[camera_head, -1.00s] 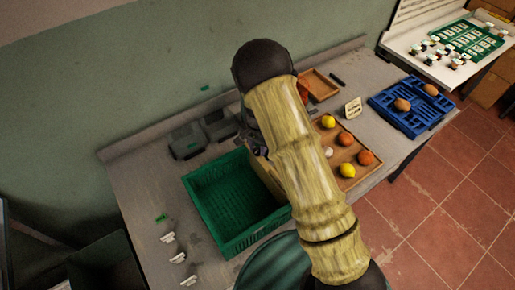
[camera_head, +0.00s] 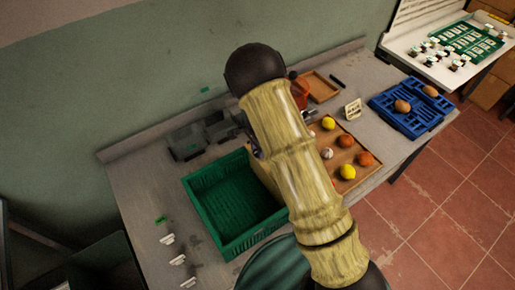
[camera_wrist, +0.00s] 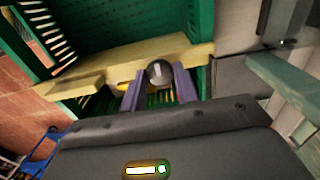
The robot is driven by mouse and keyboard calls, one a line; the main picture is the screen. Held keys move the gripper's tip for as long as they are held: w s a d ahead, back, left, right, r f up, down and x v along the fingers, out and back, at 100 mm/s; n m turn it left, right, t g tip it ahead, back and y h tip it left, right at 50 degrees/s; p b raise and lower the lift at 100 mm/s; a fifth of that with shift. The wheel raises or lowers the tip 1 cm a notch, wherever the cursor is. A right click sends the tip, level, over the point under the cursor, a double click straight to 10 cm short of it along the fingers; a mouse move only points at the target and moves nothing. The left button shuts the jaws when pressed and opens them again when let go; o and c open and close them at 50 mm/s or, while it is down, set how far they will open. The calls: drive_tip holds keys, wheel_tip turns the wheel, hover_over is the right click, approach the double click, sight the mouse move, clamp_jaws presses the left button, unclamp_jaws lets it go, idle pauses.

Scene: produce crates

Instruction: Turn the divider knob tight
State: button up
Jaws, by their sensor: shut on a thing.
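In the wrist view, a dark round knob (camera_wrist: 159,72) sits between the two purple fingers of my gripper (camera_wrist: 159,80), which is shut on it. The knob is at a pale wooden divider (camera_wrist: 110,58) that lies across the green crate (camera_wrist: 118,22). In the head view, the green crate (camera_head: 222,246) stands on the workbench, with a little of the divider (camera_head: 262,172) showing at its right side. My arm hides the knob and most of my gripper there.
A wooden tray (camera_head: 372,178) with fruit lies right of my arm, with a blue crate (camera_head: 440,118) beyond it. Grey boxes (camera_head: 186,142) stand behind the green crate. White tags (camera_head: 177,260) lie at the bench's left. A small sign (camera_head: 352,109) stands behind the tray.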

drive_tip(key=shift+w, duration=0.1)
drive_tip(key=o, duration=1)
wheel_tip(320, 180, up, 18)
drive_tip(key=b, duration=0.4)
drive_tip(key=shift+f, duration=0.25)
drive_tip(key=shift+d, duration=0.1)
